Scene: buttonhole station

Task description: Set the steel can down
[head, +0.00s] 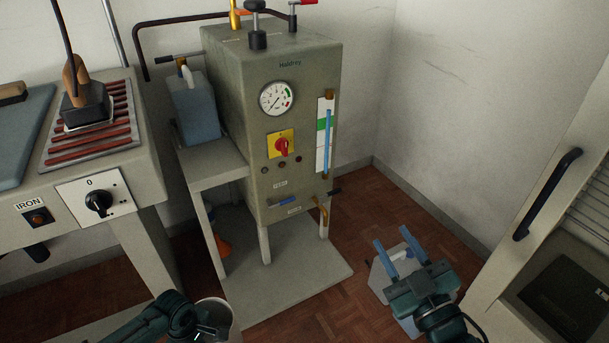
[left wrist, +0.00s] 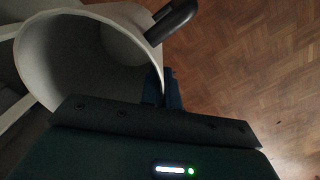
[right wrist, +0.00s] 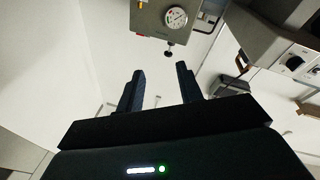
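The steel can (head: 214,318) is a pale grey, open-topped vessel at the bottom edge of the head view, beside my left gripper. It fills the upper left of the left wrist view (left wrist: 45,55), tilted in the picture, with a black handle-like bar at its rim. My left gripper (left wrist: 160,90) is on the can's wall, with a dark finger outside it; the grip is partly hidden. My right gripper (head: 398,250) is open and empty, at the lower right of the head view. Its two spread fingers show in the right wrist view (right wrist: 160,85).
A boiler cabinet (head: 270,120) with gauge stands on a grey base plate (head: 320,285). A blue-grey jug (head: 195,105) stands on its side shelf (head: 215,160). An ironing table (head: 150,180) is left. A pale container (head: 378,280) sits on the floor behind my right gripper.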

